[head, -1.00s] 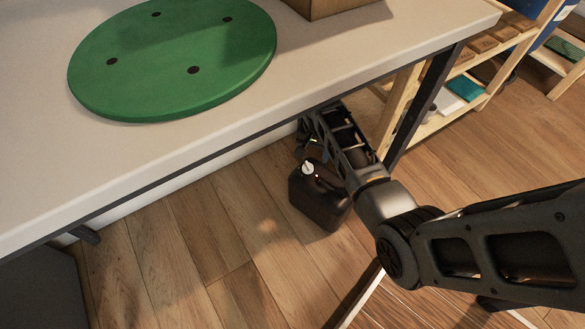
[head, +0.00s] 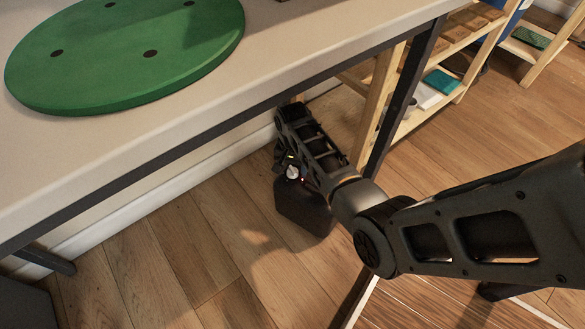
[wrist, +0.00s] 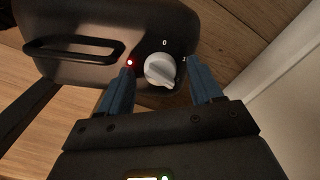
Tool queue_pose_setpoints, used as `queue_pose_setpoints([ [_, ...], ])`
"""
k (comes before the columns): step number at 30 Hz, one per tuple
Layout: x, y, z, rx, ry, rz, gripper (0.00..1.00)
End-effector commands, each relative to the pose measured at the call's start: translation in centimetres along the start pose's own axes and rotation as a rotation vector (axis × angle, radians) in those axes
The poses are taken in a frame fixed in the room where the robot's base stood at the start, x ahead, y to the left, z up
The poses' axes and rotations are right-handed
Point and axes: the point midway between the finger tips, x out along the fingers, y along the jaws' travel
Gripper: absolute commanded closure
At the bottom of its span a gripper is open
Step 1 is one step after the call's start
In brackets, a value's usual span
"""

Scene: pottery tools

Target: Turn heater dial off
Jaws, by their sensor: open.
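The heater (head: 303,212) is a dark box with a handle, standing on the wood floor below the table edge. Its white dial (head: 292,172) is on top and also shows in the wrist view (wrist: 160,70). A "0" is printed by the dial's rim, with another mark to its right. A red light (wrist: 130,62) glows left of the dial. My gripper (wrist: 160,74) is open, with one blue finger on each side of the dial. Gaps show between the fingers and dial; I cannot tell their depth. In the head view my arm partly covers the heater.
The table (head: 300,50) with a green disc (head: 130,50) on it overhangs the floor near the heater. A dark table leg (head: 405,100) and wooden shelves (head: 440,95) stand to the right. Open wood floor (head: 190,255) lies in front and left.

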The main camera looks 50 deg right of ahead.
Motion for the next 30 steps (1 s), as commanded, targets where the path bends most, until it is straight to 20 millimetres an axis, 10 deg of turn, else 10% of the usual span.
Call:
queue_pose_setpoints([
  [20, -0.03, 0.02, 0.01, 0.000, 0.000, 0.000, 0.90],
  [30, -0.18, 0.03, 0.02, -0.046, 0.000, 0.001, 0.91],
])
